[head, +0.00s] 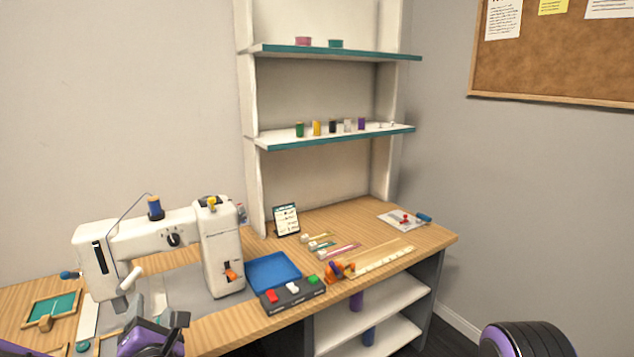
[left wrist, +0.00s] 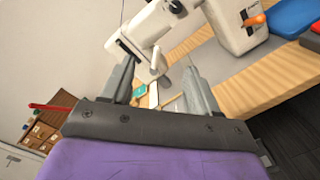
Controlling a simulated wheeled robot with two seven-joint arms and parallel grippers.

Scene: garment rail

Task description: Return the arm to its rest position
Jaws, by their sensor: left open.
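My left gripper (head: 150,312) is low at the left of the head view, at the front edge of the wooden worktable (head: 212,326), in front of the white sewing machine (head: 222,258). In the left wrist view its two grey fingers (left wrist: 159,88) stand apart with nothing held between them. The sewing machine (left wrist: 150,32) shows beyond the fingertips there. A black and purple part of my other arm (head: 525,340) shows at the bottom right of the head view. My right gripper is not in view.
A blue tray (head: 273,271) and a dark block with coloured buttons (head: 293,293) are right of the machine. A framed teal piece (head: 52,309) lies at the left. White shelves (head: 330,138) with thread spools rise behind.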

